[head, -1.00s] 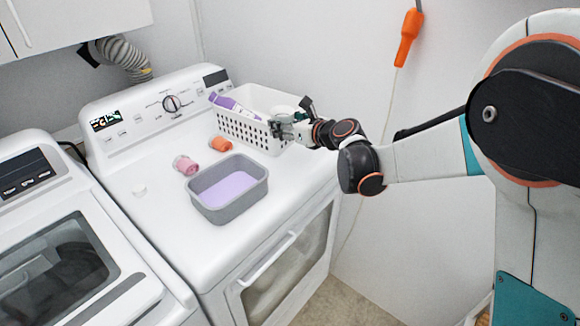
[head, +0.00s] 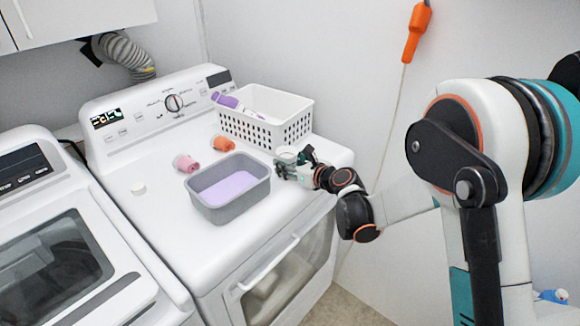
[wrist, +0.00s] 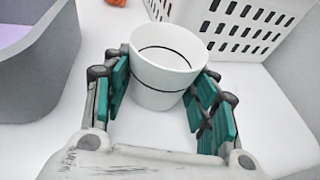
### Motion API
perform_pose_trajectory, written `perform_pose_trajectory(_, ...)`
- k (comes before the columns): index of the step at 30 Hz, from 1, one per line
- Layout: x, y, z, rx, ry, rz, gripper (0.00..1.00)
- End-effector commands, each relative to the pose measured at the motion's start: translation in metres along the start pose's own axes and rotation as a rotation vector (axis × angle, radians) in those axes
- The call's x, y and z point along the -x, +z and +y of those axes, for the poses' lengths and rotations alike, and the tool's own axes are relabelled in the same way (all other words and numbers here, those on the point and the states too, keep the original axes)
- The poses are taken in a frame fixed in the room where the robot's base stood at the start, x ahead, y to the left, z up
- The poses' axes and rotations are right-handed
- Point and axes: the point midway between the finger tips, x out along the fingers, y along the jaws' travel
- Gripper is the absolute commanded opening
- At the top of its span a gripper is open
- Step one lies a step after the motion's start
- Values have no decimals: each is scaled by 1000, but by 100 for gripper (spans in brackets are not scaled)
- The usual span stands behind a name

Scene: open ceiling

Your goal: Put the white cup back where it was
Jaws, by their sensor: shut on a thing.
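The white cup (wrist: 165,62) is upright between the green-padded fingers of my gripper (wrist: 163,90) in the wrist view, with a thin dark line inside it. My gripper is shut on the cup's sides. In the head view the cup (head: 287,153) shows small at my gripper (head: 285,168), in front of the white basket and just right of the grey tub. I cannot tell whether the cup's base touches the dryer top (head: 160,215).
The white perforated basket (head: 262,127) holds a purple-capped bottle (head: 228,101). The grey tub (head: 228,208) holds something lilac. A pink roll (head: 187,163) and an orange roll (head: 222,143) lie behind the tub. The dryer's front edge is close to my gripper.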

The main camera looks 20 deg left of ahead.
Motion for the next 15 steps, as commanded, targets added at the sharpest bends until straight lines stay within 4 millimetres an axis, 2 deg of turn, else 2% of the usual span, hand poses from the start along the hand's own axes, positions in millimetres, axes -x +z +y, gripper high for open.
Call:
perform_pose_trajectory(10,-1,-3,0,0,0,0,28)
perform_pose_trajectory(11,-1,-2,0,0,0,0,60)
perform_pose_trajectory(12,0,-2,0,0,0,0,69)
perform_pose_trajectory(13,0,-2,0,0,0,0,73)
perform_pose_trajectory(15,0,-2,0,0,0,0,73)
